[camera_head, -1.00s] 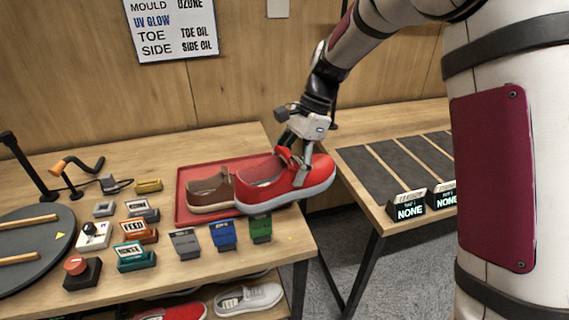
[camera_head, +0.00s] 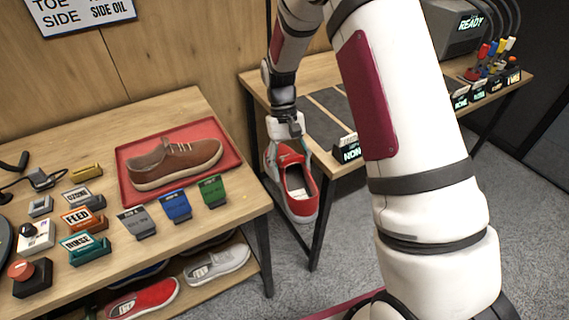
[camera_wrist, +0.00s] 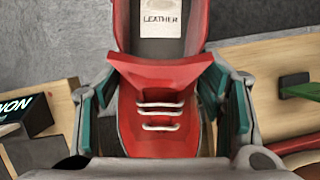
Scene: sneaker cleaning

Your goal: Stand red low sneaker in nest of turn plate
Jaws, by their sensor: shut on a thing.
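My gripper (camera_head: 286,135) is shut on the red low sneaker (camera_head: 297,184). It holds the shoe in the air over the gap between the two tables, with the toe end up at the gripper and the heel toward the floor. In the wrist view the red sneaker (camera_wrist: 158,110) sits between the two green-padded fingers, its white laces and an insole marked LEATHER showing. The turn plate (camera_head: 4,240) shows only as a dark sliver at the left edge of the head view; its nest is out of view.
A brown shoe (camera_head: 178,163) lies on the red tray (camera_head: 128,160). Labelled blocks, including FEED (camera_head: 84,217) and RINSE (camera_head: 84,246), and a red button (camera_head: 24,272) stand left of it. A shelf below holds a red shoe (camera_head: 146,299) and a grey one (camera_head: 216,262).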

